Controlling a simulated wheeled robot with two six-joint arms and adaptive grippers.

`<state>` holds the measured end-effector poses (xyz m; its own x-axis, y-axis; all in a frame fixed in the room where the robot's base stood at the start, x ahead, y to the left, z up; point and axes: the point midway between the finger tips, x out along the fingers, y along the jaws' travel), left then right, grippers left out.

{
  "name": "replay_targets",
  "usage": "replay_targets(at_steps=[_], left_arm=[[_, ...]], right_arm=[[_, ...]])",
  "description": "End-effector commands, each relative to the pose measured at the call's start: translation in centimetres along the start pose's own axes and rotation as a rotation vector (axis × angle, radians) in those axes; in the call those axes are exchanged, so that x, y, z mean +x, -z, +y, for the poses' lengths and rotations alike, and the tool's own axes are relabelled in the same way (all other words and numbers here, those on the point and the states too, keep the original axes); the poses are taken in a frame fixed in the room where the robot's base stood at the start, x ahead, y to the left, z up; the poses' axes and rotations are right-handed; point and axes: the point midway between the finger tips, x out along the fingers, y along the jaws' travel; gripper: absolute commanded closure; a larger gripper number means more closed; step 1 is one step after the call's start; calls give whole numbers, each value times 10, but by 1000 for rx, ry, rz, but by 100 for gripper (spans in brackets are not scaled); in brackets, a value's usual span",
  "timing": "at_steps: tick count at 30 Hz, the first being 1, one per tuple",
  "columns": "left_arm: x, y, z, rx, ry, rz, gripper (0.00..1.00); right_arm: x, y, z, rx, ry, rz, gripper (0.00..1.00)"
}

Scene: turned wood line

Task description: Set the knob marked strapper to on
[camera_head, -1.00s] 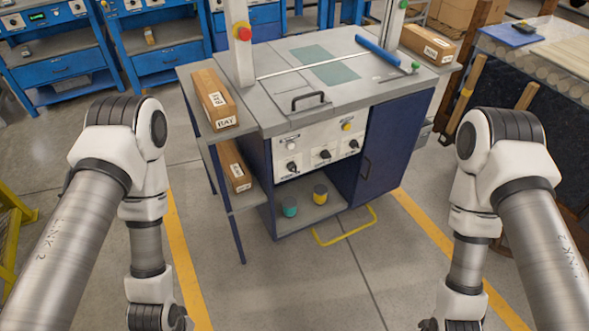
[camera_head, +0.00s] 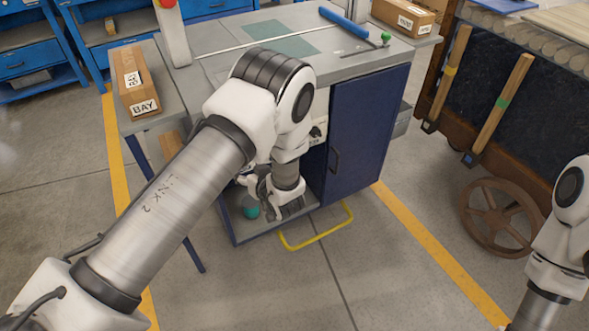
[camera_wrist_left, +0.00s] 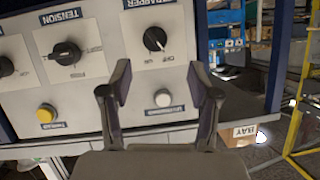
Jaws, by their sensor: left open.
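The strapper knob (camera_wrist_left: 155,39) is a round black knob on the white control panel, at the top of the left wrist view. Its label is partly cut off. Its white mark slants to the lower right of that picture, towards lettering that seems to read OFF. My left gripper (camera_wrist_left: 158,79) is open and empty, its fingertips just below the knob in that view and apart from it. In the head view, my left gripper (camera_head: 256,188) is in front of the panel, and my arm hides most of the panel. My right gripper is outside the head view.
A white button (camera_wrist_left: 163,98) shows between my left fingers. The tension knob (camera_wrist_left: 65,53) and a yellow button (camera_wrist_left: 46,113) are beside it. A blue cabinet door (camera_head: 365,130) is right of the panel, and a yellow floor handle (camera_head: 318,235) is below.

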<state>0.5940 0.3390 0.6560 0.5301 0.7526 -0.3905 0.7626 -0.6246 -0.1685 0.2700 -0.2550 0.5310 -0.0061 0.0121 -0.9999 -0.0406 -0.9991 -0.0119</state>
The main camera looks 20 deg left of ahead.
Motion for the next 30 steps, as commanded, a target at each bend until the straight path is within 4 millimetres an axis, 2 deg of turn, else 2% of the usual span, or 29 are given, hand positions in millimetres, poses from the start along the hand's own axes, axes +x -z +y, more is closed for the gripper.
replay_targets(at_steps=[1,3,8,15,18,21,27,29,30], left_arm=[[4,-11,9,-3,-12,12,39],[3,-11,13,-3,-21,19,39],[14,-7,13,-7,-21,19,39],[60,-7,13,-7,-20,18,39],[74,-6,14,-6,-21,19,39],[80,-5,14,-4,-22,19,39],[80,-5,14,-3,-23,19,39],[80,-5,14,-3,-23,19,56],[80,-5,14,-3,-23,18,70]], right_arm=[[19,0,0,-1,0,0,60],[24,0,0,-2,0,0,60],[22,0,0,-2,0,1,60],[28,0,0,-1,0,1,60],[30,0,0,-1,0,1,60],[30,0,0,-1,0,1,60],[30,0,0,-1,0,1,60],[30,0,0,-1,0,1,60],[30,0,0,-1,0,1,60]])
